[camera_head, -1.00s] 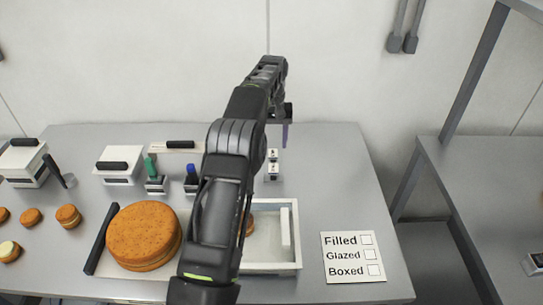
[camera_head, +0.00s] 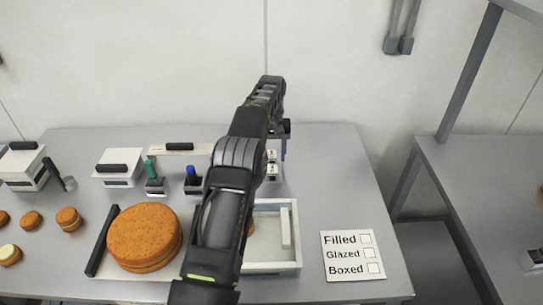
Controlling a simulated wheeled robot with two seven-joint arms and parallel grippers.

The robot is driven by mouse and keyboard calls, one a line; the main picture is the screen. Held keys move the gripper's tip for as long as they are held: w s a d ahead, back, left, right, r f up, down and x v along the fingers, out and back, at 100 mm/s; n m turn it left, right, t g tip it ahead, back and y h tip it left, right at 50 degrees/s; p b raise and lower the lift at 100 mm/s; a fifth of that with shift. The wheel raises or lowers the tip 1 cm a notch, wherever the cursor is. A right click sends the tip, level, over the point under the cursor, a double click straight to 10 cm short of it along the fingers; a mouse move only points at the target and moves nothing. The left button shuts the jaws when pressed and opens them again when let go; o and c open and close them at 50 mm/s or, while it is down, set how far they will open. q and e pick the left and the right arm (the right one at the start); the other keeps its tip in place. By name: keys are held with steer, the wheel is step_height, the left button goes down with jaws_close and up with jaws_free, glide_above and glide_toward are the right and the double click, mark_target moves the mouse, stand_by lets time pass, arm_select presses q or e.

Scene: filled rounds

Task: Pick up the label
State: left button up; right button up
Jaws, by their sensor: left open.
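Small white label-like pieces with dark marks (camera_head: 272,170) stand at the back middle of the table, partly hidden by my left arm; I cannot tell for certain which is the label. My left gripper (camera_head: 284,148) is open, just above and beside these pieces at the upper right, with its fingers pointing down. The fingers are small in this view and mostly hidden by the wrist. I cannot tell whether they touch anything. My right gripper is not in view.
A white card (camera_head: 352,256) reading Filled, Glazed, Boxed lies at the front right. A large round cake (camera_head: 144,237) sits beside a white tray (camera_head: 297,235). Stamps with green (camera_head: 151,169) and blue (camera_head: 191,172) handles stand behind. The table's right side is mostly clear.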

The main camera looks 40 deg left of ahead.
arm_select(q)
steer(key=shift+f, duration=0.25)
stand_by(0.8)
steer(key=shift+c, duration=0.5)
steer(key=c, duration=0.8)
